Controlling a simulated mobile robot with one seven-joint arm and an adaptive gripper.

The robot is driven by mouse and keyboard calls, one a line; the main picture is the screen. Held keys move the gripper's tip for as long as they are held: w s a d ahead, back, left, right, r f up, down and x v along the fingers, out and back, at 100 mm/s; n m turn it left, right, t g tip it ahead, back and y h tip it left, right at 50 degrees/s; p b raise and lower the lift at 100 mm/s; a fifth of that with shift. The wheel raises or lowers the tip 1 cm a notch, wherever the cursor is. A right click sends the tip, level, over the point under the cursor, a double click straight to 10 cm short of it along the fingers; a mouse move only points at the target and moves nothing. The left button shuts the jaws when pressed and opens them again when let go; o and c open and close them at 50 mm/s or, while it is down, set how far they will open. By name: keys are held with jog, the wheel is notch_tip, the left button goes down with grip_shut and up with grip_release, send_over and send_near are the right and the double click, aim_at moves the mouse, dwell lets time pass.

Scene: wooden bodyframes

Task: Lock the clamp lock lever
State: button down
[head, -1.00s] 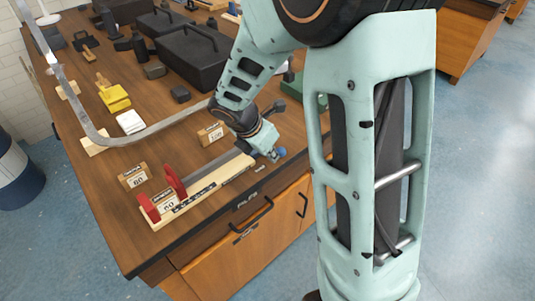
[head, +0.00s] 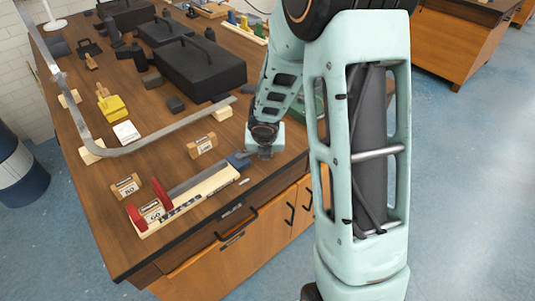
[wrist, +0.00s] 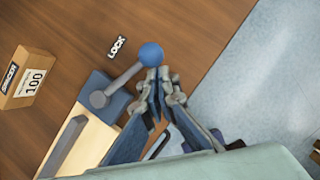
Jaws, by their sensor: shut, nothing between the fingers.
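The clamp is a pale wooden bar (head: 197,201) with red end pieces (head: 136,217) and a blue end block (head: 238,160), lying near the table's front edge. In the wrist view its lock lever is a grey rod (wrist: 124,77) with a blue ball knob (wrist: 151,54), rising from a grey pivot on the blue block. A "LOCK" label (wrist: 117,46) lies on the table near the knob. My gripper (wrist: 164,75) is shut and empty, its fingertips right beside the knob; I cannot tell whether they touch. In the head view my gripper (head: 265,154) hides the lever.
Small number boxes stand behind the clamp: one marked 100 (head: 203,146), one marked 80 (head: 126,187). A long curved metal bar (head: 160,137) on wooden blocks lies further back. Black cases (head: 200,70) fill the far side. Floor is free to the right.

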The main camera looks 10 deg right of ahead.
jog(key=shift+w+d+p, duration=0.1)
jog(key=shift+w+p, duration=0.3)
jog(key=shift+w, duration=0.75)
jog(key=shift+w+r, duration=0.1)
